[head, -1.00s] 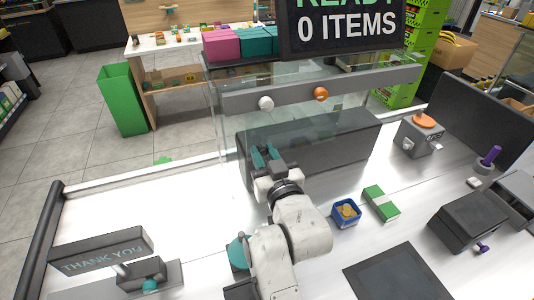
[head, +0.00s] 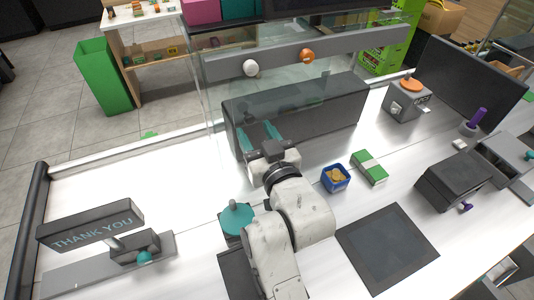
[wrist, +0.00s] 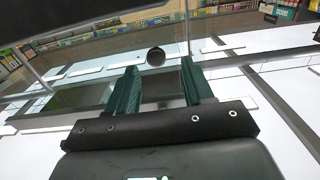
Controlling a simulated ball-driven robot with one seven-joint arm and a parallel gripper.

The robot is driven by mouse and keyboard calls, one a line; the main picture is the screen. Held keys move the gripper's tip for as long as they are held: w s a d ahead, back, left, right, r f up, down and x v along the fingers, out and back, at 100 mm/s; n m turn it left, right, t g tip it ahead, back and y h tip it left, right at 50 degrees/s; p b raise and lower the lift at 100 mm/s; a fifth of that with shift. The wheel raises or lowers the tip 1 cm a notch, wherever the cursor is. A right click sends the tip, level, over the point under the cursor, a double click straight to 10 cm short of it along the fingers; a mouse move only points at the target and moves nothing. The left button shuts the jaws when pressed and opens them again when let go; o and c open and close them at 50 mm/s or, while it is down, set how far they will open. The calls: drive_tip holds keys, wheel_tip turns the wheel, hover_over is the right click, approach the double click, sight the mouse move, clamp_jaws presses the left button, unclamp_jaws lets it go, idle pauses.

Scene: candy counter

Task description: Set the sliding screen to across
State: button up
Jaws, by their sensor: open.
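A clear glass screen (head: 300,98) stands at the back of the white counter, in front of a long dark grey box and below a grey rail (head: 350,48). A white knob (head: 250,68) and an orange knob (head: 307,56) sit on the rail. Which of these is the screen's handle, I cannot tell. My gripper (head: 260,135) is open and empty, its teal fingers pointing toward the box, below the white knob. In the wrist view, a dark round knob (wrist: 155,57) shows just beyond the gap between the open fingers (wrist: 160,78), apart from them.
A blue tub (head: 335,179) and a green-and-white box (head: 369,168) lie right of my arm. A teal-knobbed block (head: 236,218) stands close on its left. A THANK YOU sign (head: 90,226) is at front left. The counter left of my gripper is mostly clear.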

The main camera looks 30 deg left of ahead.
drive_tip(key=b+v, duration=0.1)
drive_tip(key=v, duration=0.5)
drive_tip(key=shift+s+d, duration=0.2)
drive_tip(key=shift+d, duration=0.05)
drive_tip(key=shift+f, duration=0.1)
